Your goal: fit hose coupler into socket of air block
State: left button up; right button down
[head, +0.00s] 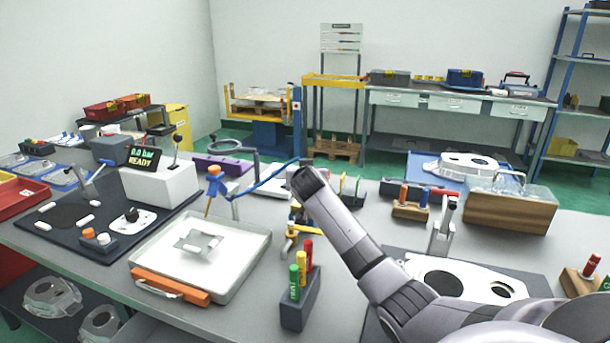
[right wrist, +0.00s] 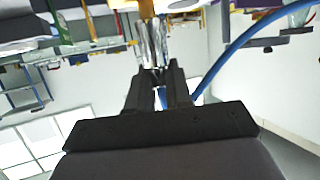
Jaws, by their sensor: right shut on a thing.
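My right gripper (right wrist: 160,88) is shut on the hose coupler (right wrist: 152,42), a shiny metal cylinder with a brass-coloured part at its far end. In the head view my right arm reaches in from the lower right, and its wrist end hides the fingers and coupler. A blue hose (head: 268,182) runs from the left up to behind that wrist end. The blue hose also shows in the right wrist view (right wrist: 236,46), right of the fingers. I cannot pick out the air block or its socket with certainty. My left gripper is not in view.
A white tester (head: 160,186) with a READY display stands at left. A white tray (head: 245,258) holds a small metal part. A dark pen holder (head: 298,312) stands left of my arm. A casting (head: 455,278) and an upright clamp (head: 441,235) are to its right.

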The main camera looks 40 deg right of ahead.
jog(key=shift+f+b, duration=0.55)
jog(key=shift+f, duration=0.45)
jog(key=c, duration=1)
grip_release()
jog(key=shift+o, duration=0.2)
jog(key=shift+s+a+r, duration=0.1)
jog(key=v, duration=0.7)
